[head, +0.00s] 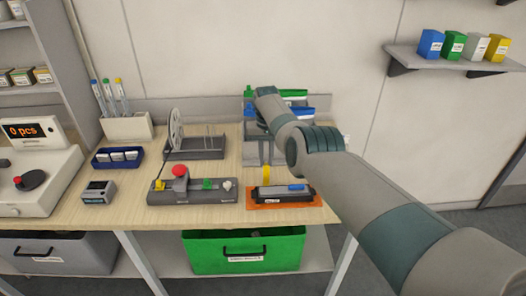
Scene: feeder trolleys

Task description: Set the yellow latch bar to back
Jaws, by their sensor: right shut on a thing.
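The yellow latch bar (266,173) shows as a short upright yellow piece at the back left of a dark device (272,194) on an orange mat (283,205). My right arm reaches in from the right, over the back of the table. My right gripper (265,162) points down, just above the visible part of the yellow bar, and is shut on it. The fingertips are small in the picture, and the arm hides part of the area behind. My left gripper is not in view.
A control box (192,197) with a red knob and small levers stands left of the mat. A reel holder (194,153) stands behind it. Blue and green boxes (293,103) are at the back, partly behind my arm. A green crate (215,253) sits below the table.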

